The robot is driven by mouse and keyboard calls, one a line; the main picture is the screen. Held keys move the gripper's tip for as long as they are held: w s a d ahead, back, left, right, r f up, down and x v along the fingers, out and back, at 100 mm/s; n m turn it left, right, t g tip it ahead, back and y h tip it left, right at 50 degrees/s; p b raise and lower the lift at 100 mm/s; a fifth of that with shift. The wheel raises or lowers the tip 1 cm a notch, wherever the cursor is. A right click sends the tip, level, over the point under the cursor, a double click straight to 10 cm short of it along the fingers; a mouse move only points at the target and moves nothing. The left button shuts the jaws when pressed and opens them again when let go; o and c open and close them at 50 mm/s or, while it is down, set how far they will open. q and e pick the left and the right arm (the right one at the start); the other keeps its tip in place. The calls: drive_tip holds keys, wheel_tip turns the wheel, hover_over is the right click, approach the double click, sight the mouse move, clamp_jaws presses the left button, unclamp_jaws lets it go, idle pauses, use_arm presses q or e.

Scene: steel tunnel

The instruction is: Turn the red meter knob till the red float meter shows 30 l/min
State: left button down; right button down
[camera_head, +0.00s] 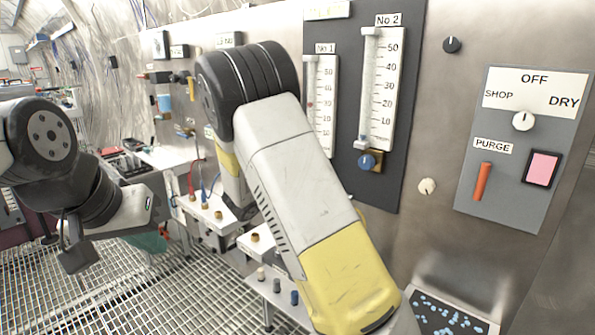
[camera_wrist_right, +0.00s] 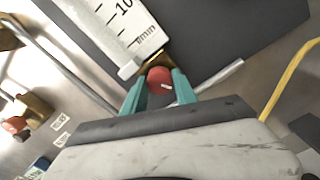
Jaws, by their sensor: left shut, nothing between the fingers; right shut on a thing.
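The red meter knob (camera_wrist_right: 159,80) sits under the foot of a scale marked l/min in the right wrist view. My right gripper (camera_wrist_right: 159,76) is shut on it, one teal finger on each side. In the head view my right forearm hides the knob and that gripper. The No 1 meter (camera_head: 322,110) is partly covered by my arm. A small red float (camera_head: 311,104) shows at its left edge, about mid-scale near 30; the exact reading is too small to tell. My left gripper (camera_head: 157,243) is shut and empty over the floor grating.
The No 2 meter (camera_head: 383,90) with a blue knob (camera_head: 367,161) stands right of No 1. Further right is a panel (camera_head: 510,190) with a selector, an orange-red purge handle (camera_head: 482,181) and a pink button (camera_head: 542,168). A tray of blue bits (camera_head: 490,326) is below.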

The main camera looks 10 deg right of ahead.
drive_tip(key=shift+f, duration=0.1)
drive_tip(key=c, duration=1)
unclamp_jaws()
drive_tip(key=shift+o, duration=0.2)
drive_tip(key=shift+s+a, duration=0.1)
drive_tip(key=shift+a, duration=0.05)
drive_tip(key=v, duration=0.7)
drive_tip(key=shift+s+a, duration=0.2)
drive_tip(key=shift+a, duration=0.05)
drive_tip(key=shift+d, duration=0.1)
